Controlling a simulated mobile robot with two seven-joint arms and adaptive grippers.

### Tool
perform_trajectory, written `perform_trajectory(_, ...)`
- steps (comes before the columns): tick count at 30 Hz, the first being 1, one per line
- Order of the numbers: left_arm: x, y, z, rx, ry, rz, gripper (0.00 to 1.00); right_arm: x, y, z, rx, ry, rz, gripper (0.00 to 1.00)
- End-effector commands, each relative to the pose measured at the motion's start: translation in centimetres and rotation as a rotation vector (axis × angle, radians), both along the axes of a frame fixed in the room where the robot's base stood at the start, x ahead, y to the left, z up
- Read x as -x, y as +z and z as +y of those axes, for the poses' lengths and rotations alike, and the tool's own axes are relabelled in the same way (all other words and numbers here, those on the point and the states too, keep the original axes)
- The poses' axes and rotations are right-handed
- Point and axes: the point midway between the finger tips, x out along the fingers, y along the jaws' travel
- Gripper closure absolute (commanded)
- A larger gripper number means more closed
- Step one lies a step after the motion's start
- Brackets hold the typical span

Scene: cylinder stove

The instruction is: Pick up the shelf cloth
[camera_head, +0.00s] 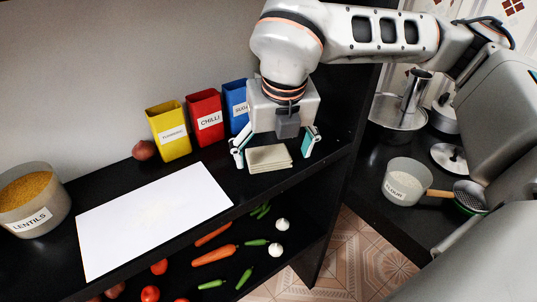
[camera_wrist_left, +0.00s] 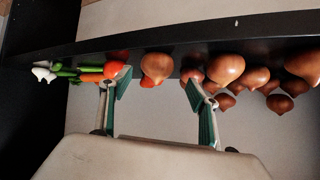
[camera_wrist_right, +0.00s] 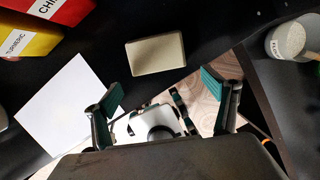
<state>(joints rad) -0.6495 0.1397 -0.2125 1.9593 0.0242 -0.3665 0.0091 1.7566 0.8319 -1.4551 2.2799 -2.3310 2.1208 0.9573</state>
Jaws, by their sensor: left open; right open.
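The shelf cloth (camera_head: 269,159) is a small folded beige stack lying on the black shelf top, right of the white sheet. It also shows in the right wrist view (camera_wrist_right: 156,54) as a pale rectangle beyond the fingertips. My right gripper (camera_head: 275,150) hangs above the cloth, its two fingers apart and nothing between them; it also shows in the right wrist view (camera_wrist_right: 164,90). My left gripper (camera_wrist_left: 152,82) is open and empty in the left wrist view, facing a shelf edge with onions. The left gripper is not in the head view.
A white sheet (camera_head: 155,218) lies left of the cloth. Yellow (camera_head: 168,131), red (camera_head: 206,117) and blue (camera_head: 235,104) spice boxes stand behind. A lentils pot (camera_head: 34,200) is at far left. Vegetables lie on the lower shelf. A flour pot (camera_head: 405,182) stands at right.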

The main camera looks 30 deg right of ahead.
Motion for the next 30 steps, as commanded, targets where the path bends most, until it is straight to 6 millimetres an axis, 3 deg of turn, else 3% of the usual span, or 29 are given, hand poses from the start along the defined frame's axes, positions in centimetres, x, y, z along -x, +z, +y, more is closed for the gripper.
perform_trajectory(8,-0.3,1.1,0.0,-0.001,0.000,-0.007,0.39,-3.6,-0.1,-1.0,0.000,-0.004,0.002,0.15)
perform_trajectory(13,-0.4,1.5,0.0,0.000,0.000,-0.011,0.39,-4.0,-2.5,-1.1,0.000,0.000,0.003,0.15)
perform_trajectory(22,-0.4,1.5,0.0,0.000,0.000,-0.012,0.39,-4.2,-3.0,-1.1,-0.001,-0.001,0.001,0.15)
perform_trajectory(23,-0.4,1.5,0.0,-0.001,0.000,-0.012,0.39,-4.1,-3.0,-1.1,-0.001,-0.001,0.001,0.17)
perform_trajectory(27,-0.4,1.5,0.0,-0.001,0.000,-0.012,0.39,-4.1,-3.0,-1.1,-0.001,-0.001,0.001,0.54)
perform_trajectory(30,-0.4,1.5,0.0,-0.001,0.000,-0.012,0.39,-4.1,-3.0,-1.1,-0.001,-0.001,0.001,0.56)
